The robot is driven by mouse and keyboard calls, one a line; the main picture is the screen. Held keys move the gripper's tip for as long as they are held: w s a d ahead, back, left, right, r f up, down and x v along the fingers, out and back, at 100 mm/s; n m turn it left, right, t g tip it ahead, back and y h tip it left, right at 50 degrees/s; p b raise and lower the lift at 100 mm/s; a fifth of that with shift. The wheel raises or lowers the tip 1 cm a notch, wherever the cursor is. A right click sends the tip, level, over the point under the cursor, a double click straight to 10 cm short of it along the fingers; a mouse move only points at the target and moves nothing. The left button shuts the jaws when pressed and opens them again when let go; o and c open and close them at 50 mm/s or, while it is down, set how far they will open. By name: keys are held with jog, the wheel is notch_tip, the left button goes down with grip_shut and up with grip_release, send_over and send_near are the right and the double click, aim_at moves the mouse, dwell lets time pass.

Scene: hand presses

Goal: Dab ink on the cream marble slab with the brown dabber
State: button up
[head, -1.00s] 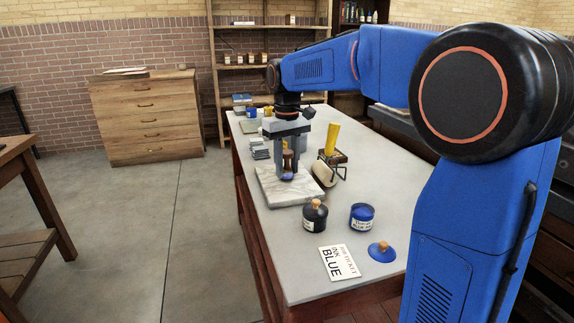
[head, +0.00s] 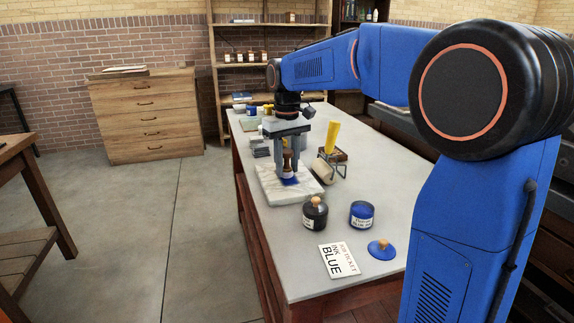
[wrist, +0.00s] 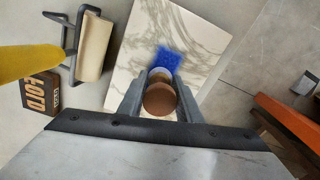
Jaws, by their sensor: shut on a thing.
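The cream marble slab (head: 262,183) with grey veins lies flat on the grey table. My gripper (head: 288,174) is shut on the brown dabber (head: 287,161), which is upright over the slab; the wrist view shows its round brown top (wrist: 160,99) between the fingers. A blue ink patch (head: 290,182) is on the slab at the dabber's foot, and it also shows in the wrist view (wrist: 165,60). Whether the dabber's face touches the slab cannot be told.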

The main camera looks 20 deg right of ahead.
aim_at(287, 151)
dwell(0.6)
jog(key=shift+r, duration=3.45)
